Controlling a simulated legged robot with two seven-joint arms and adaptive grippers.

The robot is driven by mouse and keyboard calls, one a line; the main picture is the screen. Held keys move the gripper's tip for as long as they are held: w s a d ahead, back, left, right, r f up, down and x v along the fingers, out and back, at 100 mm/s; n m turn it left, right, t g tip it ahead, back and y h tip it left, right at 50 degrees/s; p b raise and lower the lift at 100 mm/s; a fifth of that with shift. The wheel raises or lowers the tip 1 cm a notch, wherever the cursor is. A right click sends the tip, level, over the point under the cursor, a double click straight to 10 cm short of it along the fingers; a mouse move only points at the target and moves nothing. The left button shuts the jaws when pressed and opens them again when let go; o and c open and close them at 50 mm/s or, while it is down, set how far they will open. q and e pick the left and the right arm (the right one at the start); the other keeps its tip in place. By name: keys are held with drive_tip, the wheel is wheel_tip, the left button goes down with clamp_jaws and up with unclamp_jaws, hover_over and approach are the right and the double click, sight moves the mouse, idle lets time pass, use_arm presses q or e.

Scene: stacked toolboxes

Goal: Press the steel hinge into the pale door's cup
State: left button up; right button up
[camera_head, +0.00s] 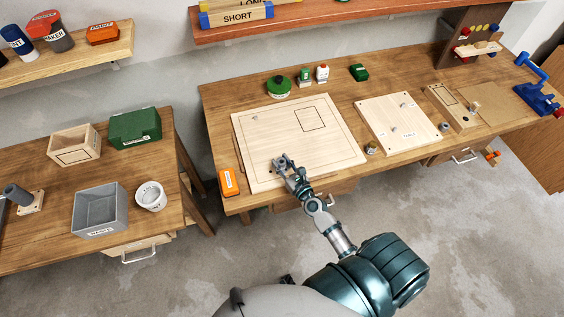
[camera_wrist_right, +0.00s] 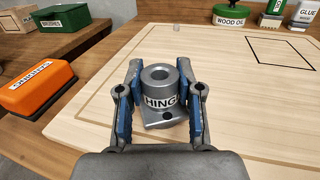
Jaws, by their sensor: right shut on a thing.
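My right gripper (camera_head: 284,165) is over the near edge area of a large pale board (camera_head: 255,150). The board carries an outlined square and a small round mark (camera_head: 255,118). A second pale board (camera_head: 378,130) with small labelled fittings lies to the right. I cannot make out which is the door or see its cup clearly. My left gripper is out of view.
An orange box (camera_head: 228,182) stands left of the large board. A green wood oil tin (camera_head: 279,87) and small bottles stand behind it. A small metal part (camera_head: 371,147) is near the second board. A blue vise (camera_head: 537,98) is at the bench's right end.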

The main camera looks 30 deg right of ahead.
drive_tip(key=shift+f, duration=0.2)
drive_tip(key=o, duration=1)
drive_tip(key=s, duration=1.2)
drive_tip(key=shift+d+f, duration=0.1)
drive_tip(key=shift+d, duration=0.1)
